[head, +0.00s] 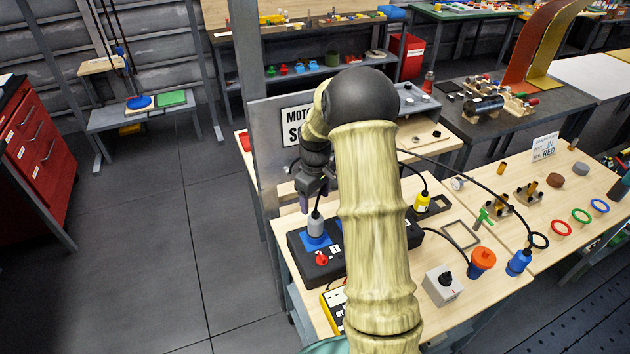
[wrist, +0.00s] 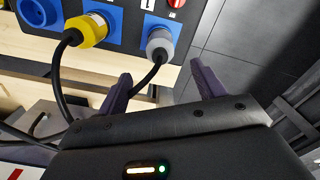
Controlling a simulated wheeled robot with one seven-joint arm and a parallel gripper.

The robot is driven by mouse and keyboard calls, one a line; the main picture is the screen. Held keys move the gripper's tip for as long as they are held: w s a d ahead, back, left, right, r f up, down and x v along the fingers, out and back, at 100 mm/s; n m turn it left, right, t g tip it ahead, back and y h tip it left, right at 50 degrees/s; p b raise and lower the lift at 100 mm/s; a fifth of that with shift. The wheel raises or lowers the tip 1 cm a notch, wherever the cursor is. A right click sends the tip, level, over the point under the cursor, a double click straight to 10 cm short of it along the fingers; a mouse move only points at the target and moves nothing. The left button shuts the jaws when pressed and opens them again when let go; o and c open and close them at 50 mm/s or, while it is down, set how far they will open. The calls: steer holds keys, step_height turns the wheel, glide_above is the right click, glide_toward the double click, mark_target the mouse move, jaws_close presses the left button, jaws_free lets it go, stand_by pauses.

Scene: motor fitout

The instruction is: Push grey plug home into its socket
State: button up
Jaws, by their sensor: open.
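The grey plug (head: 316,225) stands upright at a blue socket (head: 314,242) on the black box (head: 300,261). The plug also shows in the wrist view (wrist: 159,42), at its blue socket (wrist: 158,23). How deep the plug sits cannot be told. My gripper (head: 316,198) is just above the plug in the head view. In the wrist view my gripper (wrist: 161,69) is open, its two dark fingers apart and short of the plug. The plug's black cable runs back between the fingers towards the left finger. Nothing is held.
A yellow plug (wrist: 88,30) is at the neighbouring socket on the box. A red knob (head: 322,258) stands in front of the grey plug. My arm hides the box's middle.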

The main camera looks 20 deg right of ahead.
step_height(320, 180, up, 8)
steer(key=b, duration=0.1)
steer(key=shift+f, duration=0.1)
stand_by(2.3)
